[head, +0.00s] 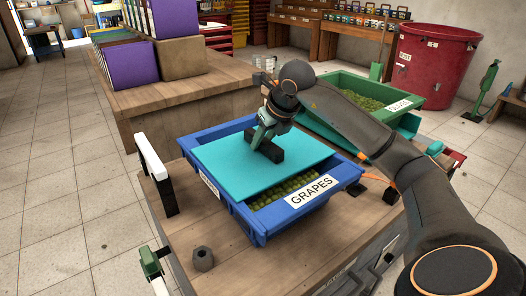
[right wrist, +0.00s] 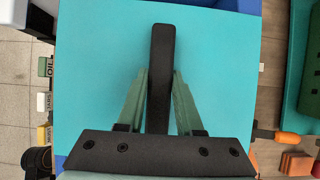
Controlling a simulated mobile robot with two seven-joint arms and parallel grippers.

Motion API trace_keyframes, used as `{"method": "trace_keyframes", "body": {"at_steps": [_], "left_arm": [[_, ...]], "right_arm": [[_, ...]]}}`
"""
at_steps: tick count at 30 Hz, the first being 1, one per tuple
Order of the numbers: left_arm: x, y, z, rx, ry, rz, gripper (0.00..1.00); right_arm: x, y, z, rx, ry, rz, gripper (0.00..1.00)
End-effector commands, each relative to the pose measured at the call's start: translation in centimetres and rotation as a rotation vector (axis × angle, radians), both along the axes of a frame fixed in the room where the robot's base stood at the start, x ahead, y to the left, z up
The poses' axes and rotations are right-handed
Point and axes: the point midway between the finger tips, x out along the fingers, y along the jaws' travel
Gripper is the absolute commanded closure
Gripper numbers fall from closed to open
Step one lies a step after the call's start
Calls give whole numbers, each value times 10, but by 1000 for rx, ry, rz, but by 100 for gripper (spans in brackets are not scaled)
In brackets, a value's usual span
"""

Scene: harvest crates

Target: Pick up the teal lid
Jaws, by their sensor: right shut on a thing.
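The teal lid (head: 225,165) is a flat sheet with a black bar handle (head: 272,154). It is over the blue grape crate (head: 262,226) and leaves a strip of green grapes (head: 285,190) showing along the front. Whether it rests on the rim or hangs just above it, I cannot tell. My right gripper (head: 263,138) comes down from above and is shut on the handle. In the right wrist view, its green fingers (right wrist: 160,95) are on both sides of the handle (right wrist: 161,60), with the lid (right wrist: 100,60) flat behind. My left gripper is not in view.
The crate stands on a wooden worktop (head: 215,275). A white upright panel (head: 153,172) stands at its left and a dark hex nut-like piece (head: 203,258) lies in front.

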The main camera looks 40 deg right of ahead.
Motion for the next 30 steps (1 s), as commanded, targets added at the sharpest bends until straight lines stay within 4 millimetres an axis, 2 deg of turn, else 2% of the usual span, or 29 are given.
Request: {"method": "trace_keyframes", "body": {"at_steps": [17,22,25,30], "left_arm": [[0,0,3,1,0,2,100],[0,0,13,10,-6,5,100],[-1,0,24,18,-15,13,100],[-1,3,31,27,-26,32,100]], "right_arm": [[0,-1,5,-1,-4,-1,100],[1,-1,23,-1,-6,-1,100],[1,-1,41,-2,-6,-2,100],[-21,-21,69,-5,-5,-7,100]]}}
